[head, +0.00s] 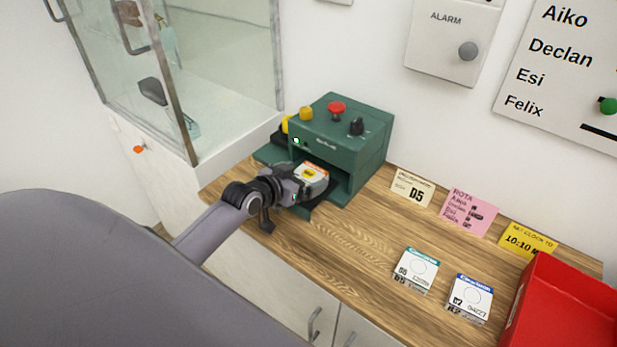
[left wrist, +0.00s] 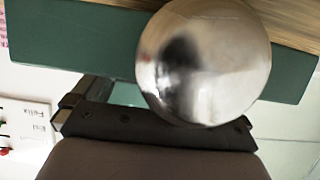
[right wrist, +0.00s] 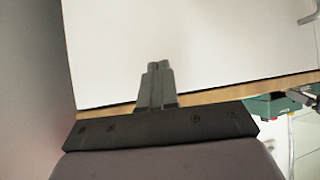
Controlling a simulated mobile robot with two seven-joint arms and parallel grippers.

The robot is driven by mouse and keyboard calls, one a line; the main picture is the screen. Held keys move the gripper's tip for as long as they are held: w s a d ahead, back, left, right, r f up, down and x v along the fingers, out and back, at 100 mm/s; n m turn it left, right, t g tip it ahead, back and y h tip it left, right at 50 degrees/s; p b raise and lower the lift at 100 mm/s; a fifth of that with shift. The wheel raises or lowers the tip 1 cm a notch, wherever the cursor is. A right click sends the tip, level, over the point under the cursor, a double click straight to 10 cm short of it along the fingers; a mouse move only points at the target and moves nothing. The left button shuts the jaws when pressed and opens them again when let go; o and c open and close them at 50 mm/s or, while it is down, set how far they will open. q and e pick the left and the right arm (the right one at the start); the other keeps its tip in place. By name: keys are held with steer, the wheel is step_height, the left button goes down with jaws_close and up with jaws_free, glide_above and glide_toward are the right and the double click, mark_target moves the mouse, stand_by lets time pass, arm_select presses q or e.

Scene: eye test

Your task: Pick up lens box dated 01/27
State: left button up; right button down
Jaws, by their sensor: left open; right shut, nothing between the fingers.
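Two small white lens boxes stand on the wooden counter, one with a teal label band (head: 416,268) and one with a blue band (head: 470,297). The blue one bears a date-like print ending in 27; its first digits are too small to read surely. A third box with an orange band (head: 313,174) is at the slot of the green machine (head: 345,145). My open left gripper (head: 300,186) is beside this box; whether it lies between the fingers is unclear. My right gripper (right wrist: 156,84) is shut and empty, away from the boxes.
A red bin (head: 560,310) stands at the right end of the counter. Notes (head: 470,212) stand along the wall. A glass case (head: 190,80) is left of the machine. A shiny metal dome (left wrist: 203,62) blocks much of the left wrist view. Counter between machine and boxes is clear.

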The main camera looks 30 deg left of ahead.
arm_select(q)
steer(key=shift+w+f, duration=0.25)
steer(key=shift+w, duration=0.35)
steer(key=c, duration=1)
steer(key=shift+c, duration=0.2)
steer(key=shift+r, duration=0.15)
